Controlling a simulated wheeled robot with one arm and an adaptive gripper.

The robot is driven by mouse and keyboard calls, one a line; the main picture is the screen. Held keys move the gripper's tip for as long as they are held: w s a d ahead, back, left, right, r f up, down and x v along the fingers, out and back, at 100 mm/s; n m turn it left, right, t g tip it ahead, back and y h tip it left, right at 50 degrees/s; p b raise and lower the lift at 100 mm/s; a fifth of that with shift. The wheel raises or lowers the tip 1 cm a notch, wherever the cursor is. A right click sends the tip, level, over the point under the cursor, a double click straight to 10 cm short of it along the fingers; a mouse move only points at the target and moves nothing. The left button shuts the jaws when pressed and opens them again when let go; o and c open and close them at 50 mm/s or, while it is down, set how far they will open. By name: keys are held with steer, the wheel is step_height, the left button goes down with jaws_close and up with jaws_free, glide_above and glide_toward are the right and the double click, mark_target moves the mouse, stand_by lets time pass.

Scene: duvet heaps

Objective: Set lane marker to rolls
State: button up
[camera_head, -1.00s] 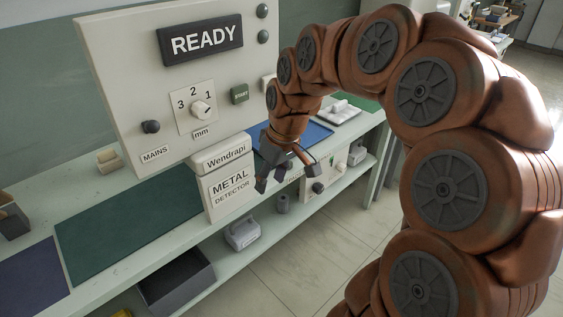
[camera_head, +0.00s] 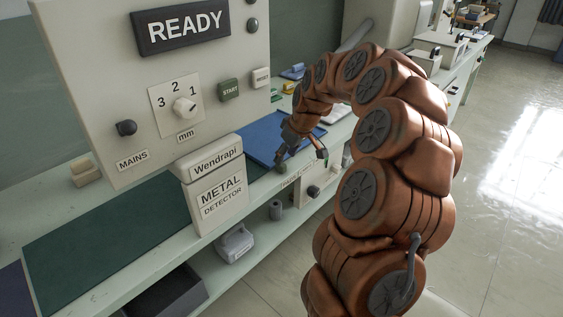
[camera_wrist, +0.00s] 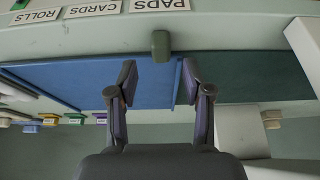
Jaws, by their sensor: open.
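In the wrist view a small grey-green block (camera_wrist: 161,45), which looks like the lane marker, sits at the bench edge beside the PADS label (camera_wrist: 160,5). The CARDS label (camera_wrist: 93,10) and then the ROLLS label (camera_wrist: 35,17) follow to the left; all read upside down. My gripper (camera_wrist: 161,78) is open and empty. Its fingertips point toward the block, which lies in line with the gap, apparently just beyond them.
The metal detector (camera_head: 222,195) and its READY panel (camera_head: 80,70) stand left of my gripper. A dark green mat (camera_head: 110,235) lies on the bench (camera_head: 75,306). Several small coloured tabs (camera_wrist: 50,120) show in the wrist view. Open floor (camera_head: 500,190) is at the right.

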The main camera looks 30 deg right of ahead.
mark_target(281, 167)
steer(key=x, duration=0.4)
steer(key=shift+w+a, duration=0.1)
jaws_close()
stand_by(0.3)
